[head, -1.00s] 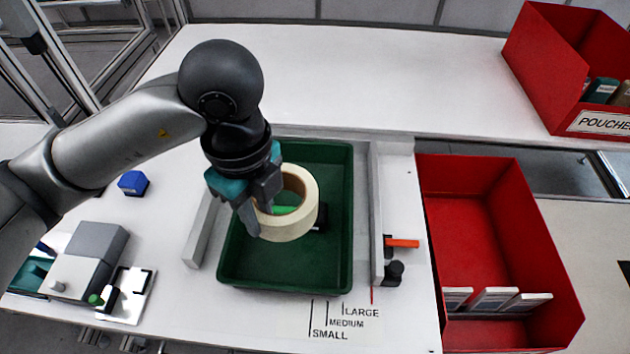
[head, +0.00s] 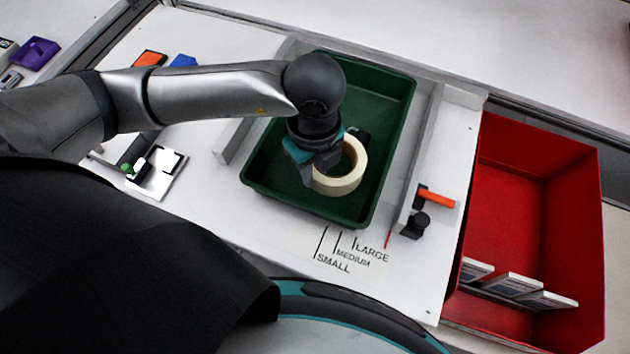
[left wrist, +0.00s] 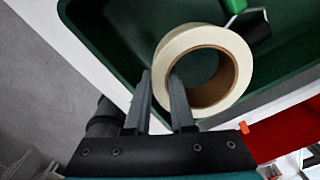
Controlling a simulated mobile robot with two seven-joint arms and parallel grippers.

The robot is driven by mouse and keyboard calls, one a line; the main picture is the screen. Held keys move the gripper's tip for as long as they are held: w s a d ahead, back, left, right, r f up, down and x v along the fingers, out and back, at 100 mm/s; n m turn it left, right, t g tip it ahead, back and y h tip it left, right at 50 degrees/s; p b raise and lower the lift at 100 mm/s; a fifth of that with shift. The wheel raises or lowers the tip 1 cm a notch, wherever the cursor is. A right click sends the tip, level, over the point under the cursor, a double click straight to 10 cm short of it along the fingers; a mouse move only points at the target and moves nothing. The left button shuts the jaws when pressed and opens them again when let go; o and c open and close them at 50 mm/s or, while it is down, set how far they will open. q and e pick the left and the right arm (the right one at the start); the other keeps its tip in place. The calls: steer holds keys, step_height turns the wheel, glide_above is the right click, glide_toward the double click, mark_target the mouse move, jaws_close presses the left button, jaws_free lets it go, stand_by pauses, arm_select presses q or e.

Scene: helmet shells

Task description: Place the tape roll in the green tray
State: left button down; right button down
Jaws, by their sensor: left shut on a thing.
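The cream tape roll (head: 343,184) is at my left gripper (head: 310,176), over the inside of the green tray (head: 385,95). In the left wrist view, my left gripper (left wrist: 161,85) is shut on the roll (left wrist: 190,38), one finger in its hole and one outside. The tray (left wrist: 120,40) lies behind the roll there. I cannot tell whether the roll touches the tray floor. A dark item (head: 362,137) is in the tray beyond the roll; the left wrist view shows its green handle (left wrist: 234,5). My right gripper is not in view.
A red bin (head: 530,200) with several flat boxes stands to the right. An orange-handled tool (head: 436,198) sits beside the tray's right rail (head: 422,150). Size labels (head: 350,255) are printed in front of the tray. A blue block (head: 184,61) lies beyond my arm.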

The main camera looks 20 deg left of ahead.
arm_select(q)
steer(key=shift+f, duration=0.6)
steer(key=shift+f+b, duration=0.45)
steer(key=shift+f, duration=1.45)
steer(key=shift+f, duration=0.2)
steer(key=c, duration=0.8)
jaws_free()
steer(key=shift+o, duration=0.2)
steer(key=shift+r, duration=0.1)
step_height(320, 180, up, 12)
steer(key=shift+r+p, duration=0.15)
steer(key=shift+p, duration=1.05)
